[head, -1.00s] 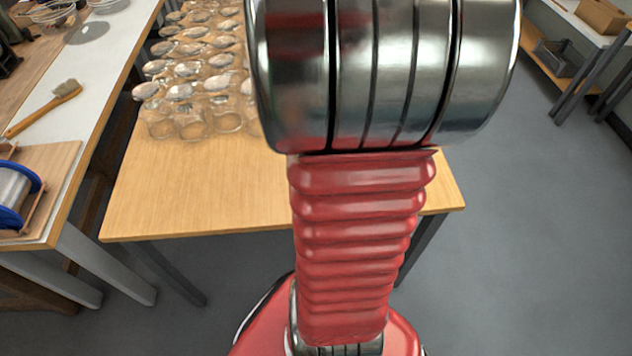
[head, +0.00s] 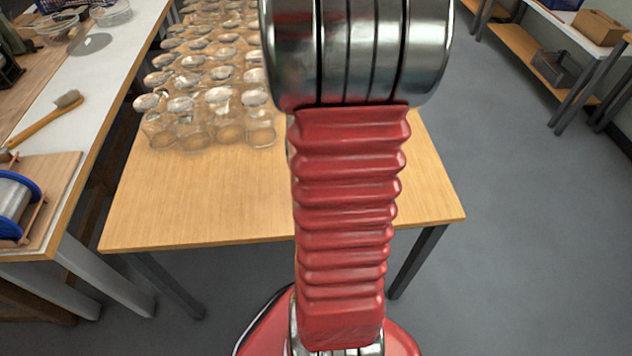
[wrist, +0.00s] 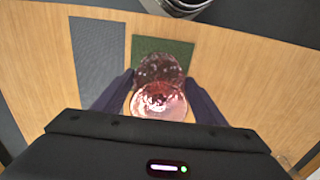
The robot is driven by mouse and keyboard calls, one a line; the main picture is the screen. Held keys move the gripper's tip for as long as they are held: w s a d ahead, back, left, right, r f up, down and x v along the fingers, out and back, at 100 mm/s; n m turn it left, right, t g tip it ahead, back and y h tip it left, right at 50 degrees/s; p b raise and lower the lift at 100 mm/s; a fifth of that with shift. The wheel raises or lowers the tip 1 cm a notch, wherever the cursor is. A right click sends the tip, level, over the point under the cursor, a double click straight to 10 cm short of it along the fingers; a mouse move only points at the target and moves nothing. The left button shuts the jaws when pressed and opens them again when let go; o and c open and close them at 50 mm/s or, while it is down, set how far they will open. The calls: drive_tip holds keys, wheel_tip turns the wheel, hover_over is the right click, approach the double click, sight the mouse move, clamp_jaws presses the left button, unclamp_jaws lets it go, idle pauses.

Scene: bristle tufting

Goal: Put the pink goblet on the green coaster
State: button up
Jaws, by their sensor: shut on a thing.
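In the wrist view, the pink goblet (wrist: 160,93) stands out as dark, glossy pink glass between the two dark fingers of my gripper (wrist: 158,92). The gripper is shut on it. The green coaster (wrist: 180,47) is a flat green rectangle on the wooden table, just beyond the goblet. The goblet's far part overlaps the coaster's near side in this picture. I cannot tell whether the goblet touches the coaster or is above it. In the head view my own arm hides the goblet, the coaster and my gripper.
A grey rectangular mat (wrist: 98,50) lies left of the coaster. Several clear glasses (head: 225,98) crowd the table's (head: 215,205) left and back in the head view. A side bench with a brush (head: 45,120) and a spool (head: 12,205) stands at left.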

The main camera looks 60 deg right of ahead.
drive_tip(key=shift+f, duration=0.7)
drive_tip(key=shift+f, duration=0.1)
drive_tip(key=o, duration=1.2)
drive_tip(key=shift+o, duration=0.2)
wheel_tip(320, 180, up, 12)
drive_tip(key=shift+r, duration=0.1)
drive_tip(key=shift+a, duration=0.1)
